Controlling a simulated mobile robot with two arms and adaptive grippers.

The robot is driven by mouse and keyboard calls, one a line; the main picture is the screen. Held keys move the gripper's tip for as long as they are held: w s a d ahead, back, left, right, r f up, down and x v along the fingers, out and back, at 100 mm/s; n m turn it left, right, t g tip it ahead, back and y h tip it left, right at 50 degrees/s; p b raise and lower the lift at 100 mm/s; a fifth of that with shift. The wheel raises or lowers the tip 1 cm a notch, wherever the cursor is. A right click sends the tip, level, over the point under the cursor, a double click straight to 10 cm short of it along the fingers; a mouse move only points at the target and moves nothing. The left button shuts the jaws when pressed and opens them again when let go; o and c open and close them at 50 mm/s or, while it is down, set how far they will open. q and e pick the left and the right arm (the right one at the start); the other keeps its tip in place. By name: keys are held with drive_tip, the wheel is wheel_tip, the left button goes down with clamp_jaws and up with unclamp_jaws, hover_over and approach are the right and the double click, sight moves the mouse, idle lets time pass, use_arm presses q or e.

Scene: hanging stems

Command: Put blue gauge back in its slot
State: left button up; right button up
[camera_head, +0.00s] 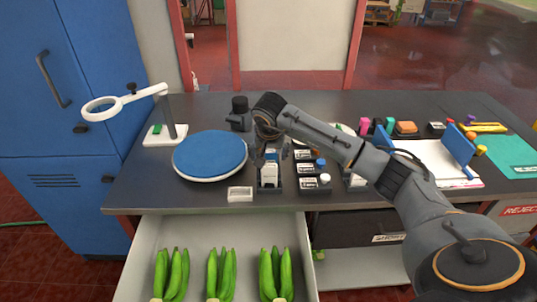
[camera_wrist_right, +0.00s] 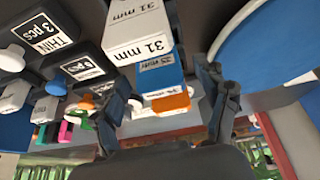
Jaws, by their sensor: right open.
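A blue gauge (camera_wrist_right: 158,76) with a white label, which seems to read 35 mm, stands in a row of gauges in the right wrist view. A white 31 mm gauge (camera_wrist_right: 138,30) is on one side of it and an orange gauge (camera_wrist_right: 172,102) on the other. In the head view the dark gauge rack (camera_head: 270,187) stands near the counter's front edge. My right gripper (camera_wrist_right: 169,100) is open and empty, its fingers apart on either side of the row in the picture. In the head view the gripper (camera_head: 270,152) hangs over the rack's back end and partly hides it. My left gripper is out of view.
A round blue-topped turntable (camera_head: 210,154) is left of the rack, with a small white box (camera_head: 240,194) in front. Dark labelled boxes (camera_head: 306,169) stand close on the right. An open drawer (camera_head: 205,232) with green bananas juts out below. A magnifier lamp (camera_head: 172,117) stands back left.

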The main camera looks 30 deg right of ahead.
drive_tip(key=v, duration=1.2)
